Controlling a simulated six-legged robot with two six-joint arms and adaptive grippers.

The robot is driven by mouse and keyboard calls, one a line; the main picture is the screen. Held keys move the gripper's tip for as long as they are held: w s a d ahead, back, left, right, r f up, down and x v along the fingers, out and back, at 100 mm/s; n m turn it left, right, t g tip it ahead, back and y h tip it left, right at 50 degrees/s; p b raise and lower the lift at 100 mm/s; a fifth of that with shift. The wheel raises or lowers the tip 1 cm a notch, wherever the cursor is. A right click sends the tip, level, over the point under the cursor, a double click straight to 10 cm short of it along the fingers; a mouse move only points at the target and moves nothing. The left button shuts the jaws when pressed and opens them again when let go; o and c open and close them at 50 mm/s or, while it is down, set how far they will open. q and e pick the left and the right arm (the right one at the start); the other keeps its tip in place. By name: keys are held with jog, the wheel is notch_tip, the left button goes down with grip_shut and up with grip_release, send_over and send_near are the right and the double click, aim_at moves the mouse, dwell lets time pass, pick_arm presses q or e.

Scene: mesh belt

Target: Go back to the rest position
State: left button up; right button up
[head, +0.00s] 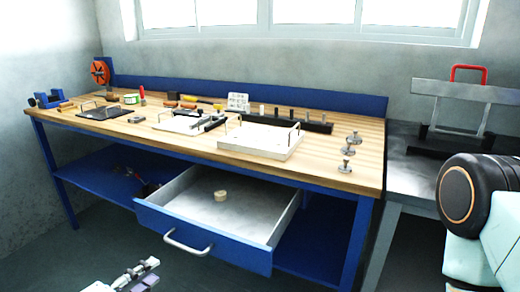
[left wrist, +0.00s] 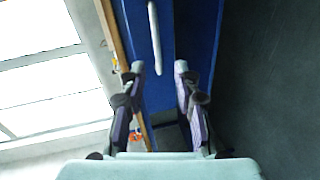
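My left gripper (head: 138,275) shows at the bottom left of the head view, low in front of the workbench and apart from it. In the left wrist view its two fingers (left wrist: 160,72) stand apart with nothing between them, so it is open and empty. Beyond them in that view is the blue drawer front (left wrist: 196,45) with its pale handle (left wrist: 154,38). My right gripper is not in view; a pale green and black arm part of mine fills the right edge of the head view.
The blue workbench (head: 345,180) has an open drawer (head: 205,238) that juts out towards me, with a small tan round piece (head: 220,196) inside. Tools and a white tray (head: 262,138) stand on the top.

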pick_arm(q)
jog(key=s+d+f+m+g+y, duration=0.2)
jog(key=s+f+m+g, duration=0.5)
jog(key=f, duration=0.5)
jog(key=s+d+f+m+g+y, duration=0.1)
jog(key=s+f+m+g, duration=0.1)
jog(key=s, duration=0.7)
jog(key=s+d+f+m+g+y, duration=0.1)
jog(key=s+f+m+g+y, duration=0.1)
jog(key=s+f+g, duration=0.3)
jog(key=s+m, duration=0.1)
jog(key=s, duration=0.3)
jog(key=shift+s+d+f+m+g, duration=0.2)
jog(key=shift+s+f+m+g, duration=0.1)
